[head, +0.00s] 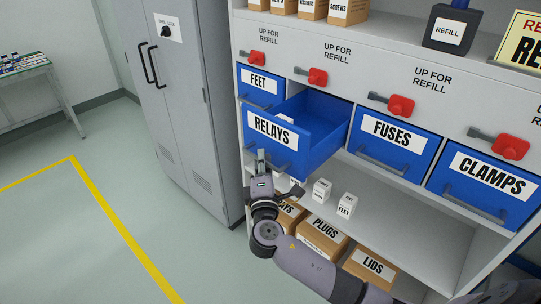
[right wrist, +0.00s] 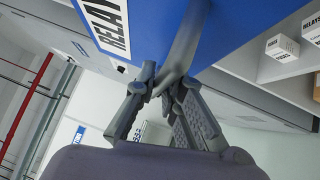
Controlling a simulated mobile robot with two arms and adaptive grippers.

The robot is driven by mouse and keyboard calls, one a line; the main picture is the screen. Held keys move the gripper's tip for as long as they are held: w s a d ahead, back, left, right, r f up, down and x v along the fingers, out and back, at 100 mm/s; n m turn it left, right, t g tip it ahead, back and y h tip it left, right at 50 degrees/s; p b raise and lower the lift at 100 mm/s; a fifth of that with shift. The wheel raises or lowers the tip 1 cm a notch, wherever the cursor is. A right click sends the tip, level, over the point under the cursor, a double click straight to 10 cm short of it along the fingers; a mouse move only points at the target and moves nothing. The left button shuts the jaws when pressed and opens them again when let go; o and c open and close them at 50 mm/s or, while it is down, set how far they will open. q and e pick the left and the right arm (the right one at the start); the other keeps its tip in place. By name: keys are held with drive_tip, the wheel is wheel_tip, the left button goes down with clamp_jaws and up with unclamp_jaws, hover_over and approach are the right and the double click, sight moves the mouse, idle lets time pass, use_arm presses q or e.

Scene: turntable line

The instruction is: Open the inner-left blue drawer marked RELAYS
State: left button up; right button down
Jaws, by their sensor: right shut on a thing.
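The blue RELAYS drawer (head: 315,128) is pulled well out of the shelf unit in the head view, and its open top shows a white item inside. Its front and label also show at the top of the right wrist view (right wrist: 150,22). My right gripper (head: 262,165) is at the lower left of the drawer front. In the right wrist view its fingers (right wrist: 168,92) are shut on the grey drawer handle (right wrist: 185,45). The fingers partly hide the handle. My left gripper is not in view.
Closed drawers FEET (head: 260,86), FUSES (head: 394,142) and CLAMPS (head: 486,185) flank it. Red levers (head: 317,76) sit above the drawers. Small white boxes (head: 322,190) and cardboard boxes (head: 322,236) stand below.

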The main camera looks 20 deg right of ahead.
drive_tip(key=shift+s+a+f, duration=0.1)
drive_tip(key=shift+a, duration=0.15)
drive_tip(key=c, duration=1.9)
unclamp_jaws()
drive_tip(key=shift+c, duration=0.2)
drive_tip(key=shift+s, duration=0.1)
drive_tip(key=v, duration=1.1)
drive_tip(key=shift+s, duration=0.35)
drive_tip(key=shift+a, duration=0.1)
